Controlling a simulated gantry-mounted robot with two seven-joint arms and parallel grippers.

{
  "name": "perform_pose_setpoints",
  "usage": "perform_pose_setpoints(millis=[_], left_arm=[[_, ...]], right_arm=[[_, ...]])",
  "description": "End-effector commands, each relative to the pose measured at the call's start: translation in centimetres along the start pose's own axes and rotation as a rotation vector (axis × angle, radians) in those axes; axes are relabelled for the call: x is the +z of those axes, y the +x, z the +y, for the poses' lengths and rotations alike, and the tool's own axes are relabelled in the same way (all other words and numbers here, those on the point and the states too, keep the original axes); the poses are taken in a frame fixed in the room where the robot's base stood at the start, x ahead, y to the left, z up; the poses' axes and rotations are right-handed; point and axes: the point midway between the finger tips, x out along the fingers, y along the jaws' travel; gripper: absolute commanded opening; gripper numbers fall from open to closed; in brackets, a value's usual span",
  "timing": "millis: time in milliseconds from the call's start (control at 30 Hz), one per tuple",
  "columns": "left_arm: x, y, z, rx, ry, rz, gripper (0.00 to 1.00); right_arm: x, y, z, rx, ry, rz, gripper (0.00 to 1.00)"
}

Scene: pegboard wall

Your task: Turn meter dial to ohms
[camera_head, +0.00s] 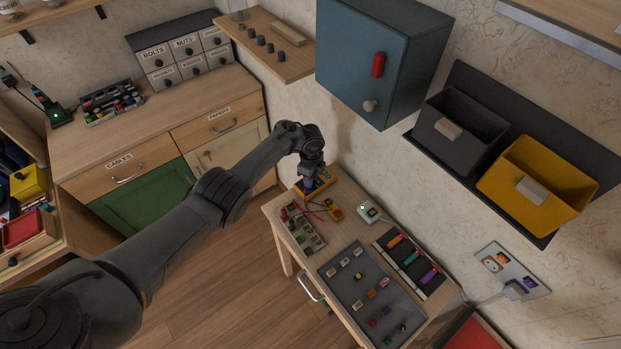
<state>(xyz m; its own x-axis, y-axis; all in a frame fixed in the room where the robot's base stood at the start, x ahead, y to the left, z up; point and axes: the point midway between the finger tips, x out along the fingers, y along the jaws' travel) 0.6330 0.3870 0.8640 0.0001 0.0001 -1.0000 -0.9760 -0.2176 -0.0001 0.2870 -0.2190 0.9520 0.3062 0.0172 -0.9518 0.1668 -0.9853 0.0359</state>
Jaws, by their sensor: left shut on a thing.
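The meter (325,182) is a small yellow and blue device at the far left end of the small wooden table. The gripper hides the dial, so the dial's setting cannot be read. My right gripper is not in view.
On the same table are a component tray (304,243), a white device with a green light (368,211), a grey mat (343,288) with small parts, and a rack of coloured tools (411,262).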

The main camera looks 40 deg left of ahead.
Motion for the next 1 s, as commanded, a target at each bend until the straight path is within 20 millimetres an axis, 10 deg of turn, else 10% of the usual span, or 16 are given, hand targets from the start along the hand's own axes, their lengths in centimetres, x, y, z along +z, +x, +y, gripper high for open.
perform_pose_setpoints(millis=[533,567,700,1000], left_arm=[[-0.01,0.07,0.04,0.001,0.026,0.0,0.0],[-0.01,0.07,0.04,0.001,0.025,0.0,0.29],[-0.01,0.06,0.03,0.001,0.025,0.0,0.51],[-0.01,0.04,0.03,0.001,0.025,0.0,0.53]], right_arm=[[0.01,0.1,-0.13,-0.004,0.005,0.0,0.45],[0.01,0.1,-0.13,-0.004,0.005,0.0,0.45],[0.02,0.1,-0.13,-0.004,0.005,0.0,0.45],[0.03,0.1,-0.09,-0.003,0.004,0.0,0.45]])
